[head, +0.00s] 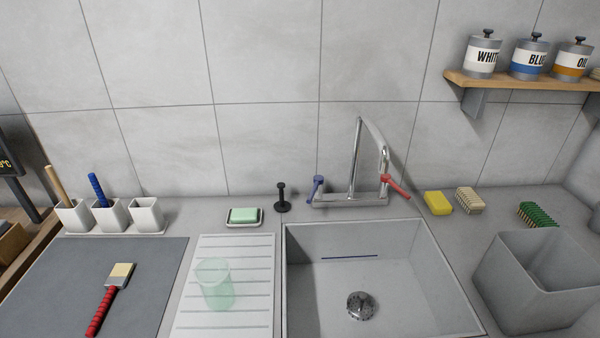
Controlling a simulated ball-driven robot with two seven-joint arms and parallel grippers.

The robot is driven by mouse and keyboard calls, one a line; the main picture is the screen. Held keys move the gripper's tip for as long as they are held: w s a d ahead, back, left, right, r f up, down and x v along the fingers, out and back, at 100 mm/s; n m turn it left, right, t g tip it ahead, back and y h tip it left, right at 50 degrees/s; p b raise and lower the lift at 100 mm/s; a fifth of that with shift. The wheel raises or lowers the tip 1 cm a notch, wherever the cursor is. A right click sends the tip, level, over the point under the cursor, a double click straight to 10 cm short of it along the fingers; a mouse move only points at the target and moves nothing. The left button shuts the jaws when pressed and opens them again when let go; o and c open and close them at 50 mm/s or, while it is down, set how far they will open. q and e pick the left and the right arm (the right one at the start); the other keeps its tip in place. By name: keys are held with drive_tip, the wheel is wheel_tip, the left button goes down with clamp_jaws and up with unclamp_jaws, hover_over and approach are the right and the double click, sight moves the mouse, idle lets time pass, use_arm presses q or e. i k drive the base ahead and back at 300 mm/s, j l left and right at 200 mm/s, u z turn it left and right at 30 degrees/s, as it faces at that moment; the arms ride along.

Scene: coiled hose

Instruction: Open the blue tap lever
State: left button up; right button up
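The blue tap lever (317,187) sits at the left end of the metal tap base (350,200) behind the sink. It points up and tilts slightly. The red tap lever (396,187) is at the right end of the base and slants down to the right. The tall chrome spout (357,155) rises between them and bends at the top. No water shows coming from the spout. Neither of my grippers is in the head view.
The sink (305,275) is empty apart from its drain strainer (360,306). A black stand (282,198) and green soap in a dish (244,216) are left of the blue lever. A yellow sponge (438,203) and brushes lie right. A shelf (520,82) juts out at upper right.

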sight(318, 179)
drive_tip(key=k+l+z, duration=0.3)
drive_tip(key=z, duration=0.15)
drive_tip(key=k+l+z, duration=0.5)
drive_tip(key=i+j, duration=0.05)
drive_tip(key=i, duration=0.05)
